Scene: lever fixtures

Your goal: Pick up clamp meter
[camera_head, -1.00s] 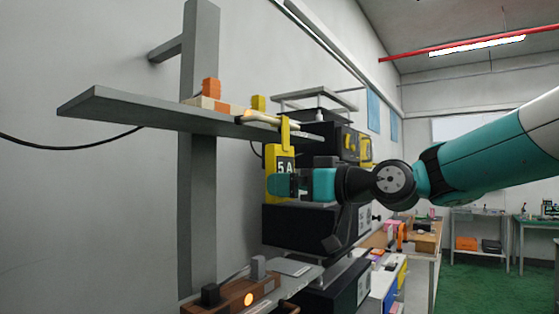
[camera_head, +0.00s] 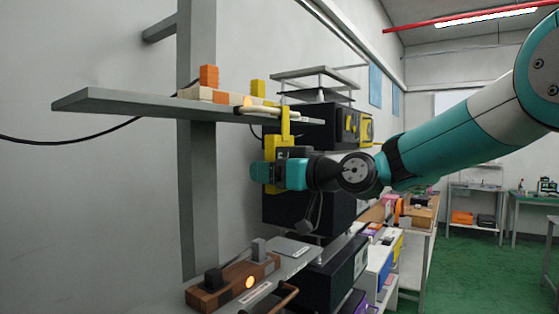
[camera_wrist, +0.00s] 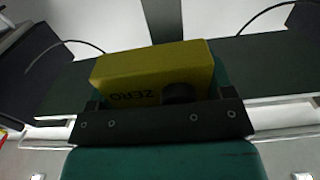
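The clamp meter (camera_head: 280,147) is a yellow body with a yellow hook-like jaw on top. It hangs upright at the front edge of the grey shelf, its jaw up at a pale bar or cable there. My gripper (camera_head: 268,172) is level with its lower body and covers its display. In the wrist view the yellow body (camera_wrist: 150,65), marked ZERO beside a dark knob, lies between my teal fingers (camera_wrist: 155,85). The fingers are at or very near its sides; I cannot tell whether they press on it.
The grey shelf (camera_head: 110,101) bears orange, cream and yellow blocks (camera_head: 209,76) just above my gripper. Dark boxes (camera_head: 325,212) stand close behind and below. A lower ledge holds a wooden box (camera_head: 222,285) with a lit orange lamp. Green floor (camera_head: 455,265) is clear at right.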

